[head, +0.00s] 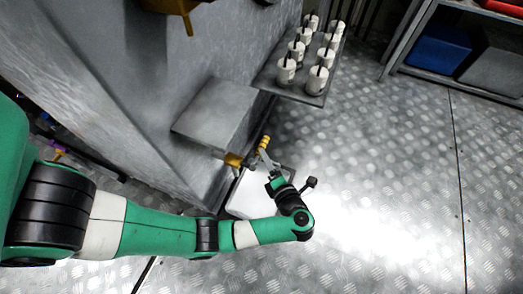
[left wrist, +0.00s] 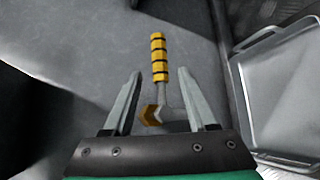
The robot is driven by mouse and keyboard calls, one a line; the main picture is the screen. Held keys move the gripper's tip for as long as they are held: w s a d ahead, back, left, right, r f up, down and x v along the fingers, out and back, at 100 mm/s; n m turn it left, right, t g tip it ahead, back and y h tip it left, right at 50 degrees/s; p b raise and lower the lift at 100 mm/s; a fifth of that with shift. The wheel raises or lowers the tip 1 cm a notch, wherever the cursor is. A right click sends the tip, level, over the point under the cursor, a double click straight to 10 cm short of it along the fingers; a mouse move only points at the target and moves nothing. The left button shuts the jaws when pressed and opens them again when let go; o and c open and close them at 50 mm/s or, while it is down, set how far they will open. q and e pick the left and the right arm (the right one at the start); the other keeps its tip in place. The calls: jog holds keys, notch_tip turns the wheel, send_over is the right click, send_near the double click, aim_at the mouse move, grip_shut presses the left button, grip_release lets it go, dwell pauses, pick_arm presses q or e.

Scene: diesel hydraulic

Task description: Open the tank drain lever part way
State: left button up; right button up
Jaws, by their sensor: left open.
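The tank drain lever (head: 264,143) has a yellow handle with black bands and sits low by the tank's side in the head view. A yellow valve body (head: 233,159) is just left of it. In the left wrist view the banded handle (left wrist: 158,57) points away from the gripper on a thin stem, with the yellow valve part (left wrist: 150,115) at its near end. My left gripper (left wrist: 160,73) is open, with one finger on each side of the lever's line and a gap to each. No contact shows. My right gripper is out of view.
A pale tray (head: 249,197) lies on the floor below my left gripper, partly hidden by my arm. The grey tank (head: 110,80) and a ledge (head: 214,112) are to the left. A shelf of white canisters (head: 317,80) is behind. The tread-plate floor on the right is clear.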

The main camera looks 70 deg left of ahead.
pick_arm(q)
jog(key=b+x, duration=0.1)
jog(key=x, duration=0.4)
jog(key=shift+w+a+f, duration=0.1)
jog(key=shift+a, duration=0.3)
grip_shut()
dwell(1.0)
